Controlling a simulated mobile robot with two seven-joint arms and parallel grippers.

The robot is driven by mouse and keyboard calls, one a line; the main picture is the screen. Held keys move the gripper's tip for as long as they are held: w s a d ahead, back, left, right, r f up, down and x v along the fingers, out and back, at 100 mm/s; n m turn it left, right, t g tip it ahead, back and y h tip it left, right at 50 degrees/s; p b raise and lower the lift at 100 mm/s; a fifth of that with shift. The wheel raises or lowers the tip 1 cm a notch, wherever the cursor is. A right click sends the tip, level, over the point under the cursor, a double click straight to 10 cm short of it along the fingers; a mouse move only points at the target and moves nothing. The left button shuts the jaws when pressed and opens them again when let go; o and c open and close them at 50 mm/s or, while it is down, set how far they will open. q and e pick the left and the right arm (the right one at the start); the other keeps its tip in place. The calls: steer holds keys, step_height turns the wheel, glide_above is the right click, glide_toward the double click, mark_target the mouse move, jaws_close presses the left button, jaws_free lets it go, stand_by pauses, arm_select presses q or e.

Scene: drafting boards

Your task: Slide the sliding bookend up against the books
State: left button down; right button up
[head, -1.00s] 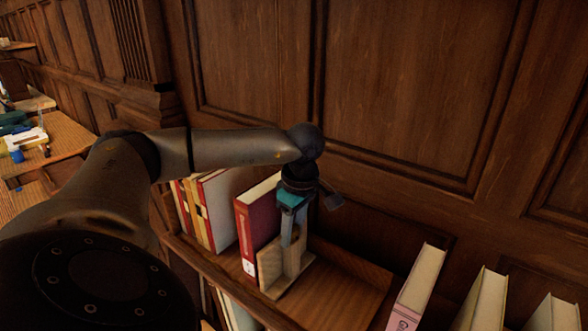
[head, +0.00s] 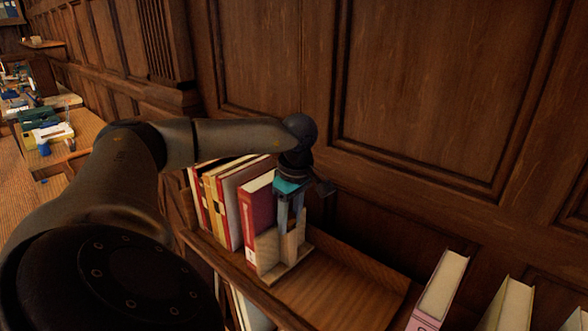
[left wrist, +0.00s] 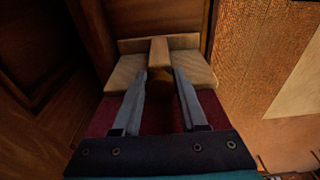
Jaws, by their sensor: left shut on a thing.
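The sliding bookend (head: 266,251) is a pale wooden piece with an upright plate and a central rib, standing upright on the shelf. In the left wrist view the bookend (left wrist: 186,42) has its rib between my fingers. My left gripper (head: 290,228) reaches down from above and is shut on the bookend; it also shows in the left wrist view (left wrist: 162,74). The red book (head: 256,215) stands just left of the bookend, with no clear gap between them. More books (head: 220,195) stand upright left of the red one. My right gripper is not in view.
The shelf floor right of the bookend (head: 340,290) is bare. Pale-paged books (head: 441,285) stand at the lower right. A wood-panelled wall (head: 430,90) rises close behind. A desk with small items (head: 45,130) is at the far left.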

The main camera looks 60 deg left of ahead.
mark_target(271, 176)
arm_select(q)
steer(key=shift+a, duration=0.15)
steer(key=shift+s+a, duration=0.25)
steer(key=shift+a, duration=0.7)
steer(key=shift+s+a, duration=0.25)
steer(key=shift+a, duration=0.75)
steer(key=shift+s+a, duration=0.25)
steer(key=shift+a, duration=0.7)
steer(key=shift+c, duration=2.2)
jaws_free()
steer(key=r+p, duration=0.3)
steer(key=d+r+p, duration=0.1)
steer(key=r+p, duration=0.5)
steer(key=r, duration=0.1)
steer(key=shift+w+d, duration=0.15)
